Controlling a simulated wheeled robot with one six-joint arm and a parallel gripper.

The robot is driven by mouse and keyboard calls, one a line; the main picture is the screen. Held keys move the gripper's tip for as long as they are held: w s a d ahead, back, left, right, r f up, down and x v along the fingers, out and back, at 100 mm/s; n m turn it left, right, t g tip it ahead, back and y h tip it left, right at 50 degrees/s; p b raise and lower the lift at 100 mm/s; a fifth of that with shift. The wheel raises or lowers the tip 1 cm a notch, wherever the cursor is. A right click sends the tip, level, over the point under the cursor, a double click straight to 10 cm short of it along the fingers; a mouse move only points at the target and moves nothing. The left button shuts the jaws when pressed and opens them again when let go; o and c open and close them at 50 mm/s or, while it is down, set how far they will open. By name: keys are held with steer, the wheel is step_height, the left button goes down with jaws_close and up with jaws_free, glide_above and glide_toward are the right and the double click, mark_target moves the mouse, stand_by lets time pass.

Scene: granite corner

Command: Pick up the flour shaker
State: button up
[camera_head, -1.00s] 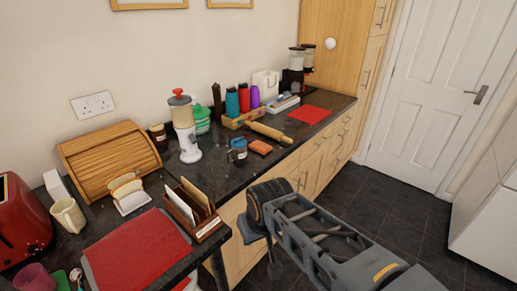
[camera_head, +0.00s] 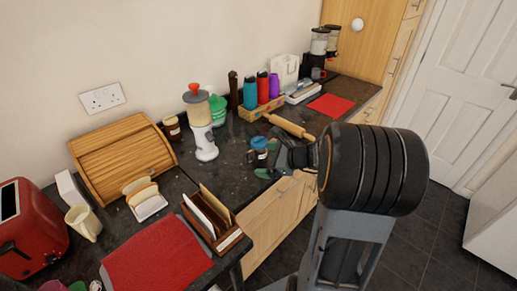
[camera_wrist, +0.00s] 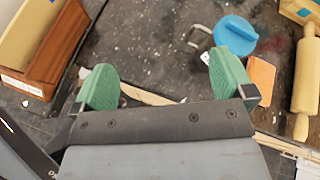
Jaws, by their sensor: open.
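A small cup with a blue lid, a side handle and a pale label, which looks like the flour shaker (camera_head: 259,146), stands upright on the dark counter. In the wrist view the flour shaker (camera_wrist: 237,34) is seen from above, ahead of the right fingertip, with its wire handle toward the left. My gripper (camera_wrist: 167,82) has two green fingertips spread wide with nothing between them. In the head view my gripper (camera_head: 281,166) is just right of and in front of the shaker, at the counter's front edge. I cannot tell whether it touches it.
A rolling pin (camera_wrist: 305,85) and an orange block (camera_wrist: 261,80) lie right of the shaker. A wooden letter rack (camera_head: 214,222) stands to the left. A tall white dispenser (camera_head: 201,125) and bottles in a wooden tray (camera_head: 262,108) stand behind. Bare counter lies left of the shaker.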

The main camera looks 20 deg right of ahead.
mark_target(260, 141)
steer(key=w+d+m+t+h, duration=0.2)
steer(key=w+d+m+t, duration=0.1)
steer(key=d+m, duration=0.45)
steer(key=shift+n+t, duration=0.3)
steer(key=shift+n, duration=0.05)
steer(key=x, duration=0.2)
steer(key=p+x, duration=0.1)
steer(key=x, duration=0.4)
steer(key=shift+d+f+p, duration=0.15)
steer(key=shift+d+p, duration=0.15)
steer(key=shift+p, duration=0.05)
steer(key=shift+p+x, duration=1)
steer(key=shift+x, duration=2.1)
steer(key=shift+d+f, duration=0.1)
steer(key=c, duration=1.4)
steer(key=shift+o, duration=0.2)
